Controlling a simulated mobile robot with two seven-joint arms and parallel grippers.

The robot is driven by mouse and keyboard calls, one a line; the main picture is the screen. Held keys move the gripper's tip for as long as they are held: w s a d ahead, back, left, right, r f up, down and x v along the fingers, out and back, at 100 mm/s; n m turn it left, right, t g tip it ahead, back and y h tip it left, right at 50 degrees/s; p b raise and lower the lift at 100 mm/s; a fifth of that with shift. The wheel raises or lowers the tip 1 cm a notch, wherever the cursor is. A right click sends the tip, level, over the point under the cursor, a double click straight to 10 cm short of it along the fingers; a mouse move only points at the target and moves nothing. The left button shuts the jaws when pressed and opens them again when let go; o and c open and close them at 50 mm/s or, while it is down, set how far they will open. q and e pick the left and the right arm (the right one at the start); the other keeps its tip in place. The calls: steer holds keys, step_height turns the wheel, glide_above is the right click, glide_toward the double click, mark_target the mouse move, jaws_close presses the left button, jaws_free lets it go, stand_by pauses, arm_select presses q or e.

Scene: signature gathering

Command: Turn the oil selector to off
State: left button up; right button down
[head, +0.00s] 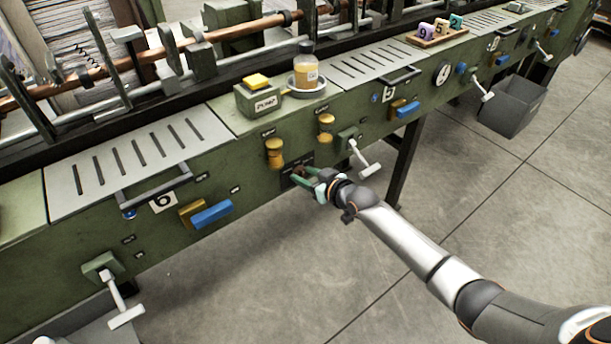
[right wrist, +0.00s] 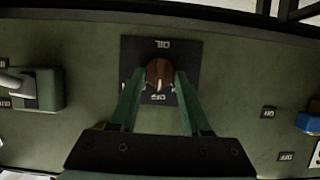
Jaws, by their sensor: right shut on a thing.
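The oil selector is a brown knob with a pale pointer mark (right wrist: 158,75) on a black plate (right wrist: 188,53) on the green machine front. In the right wrist view, lettering that seems to read OIL is at the plate's top edge and lettering that seems to read OFF is low on it. The pointer mark faces down in that view, toward the lower lettering. My right gripper (right wrist: 159,90) has its green fingers shut on the knob's two sides. In the head view, my right gripper (head: 302,177) largely hides the selector. My left gripper is not in view.
A white-handled crank (head: 362,160) sticks out just right of my gripper. Yellow knobs (head: 275,153) are above left. A blue-handled lever (head: 212,213) and a pull bar (head: 155,190) are further left. A grey bin (head: 512,105) is at the right. The floor below is clear.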

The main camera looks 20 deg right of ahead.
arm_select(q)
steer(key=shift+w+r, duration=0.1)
arm_select(e)
steer(key=shift+c, duration=1.8)
jaws_free()
steer(key=shift+s+d+r, duration=0.1)
steer(key=shift+s, duration=0.15)
arm_select(q)
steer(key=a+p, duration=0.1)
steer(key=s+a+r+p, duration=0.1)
steer(key=p, duration=0.1)
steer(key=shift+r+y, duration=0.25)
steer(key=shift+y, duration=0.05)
arm_select(e)
steer(key=v, duration=1.2)
steer(key=shift+w, duration=0.1)
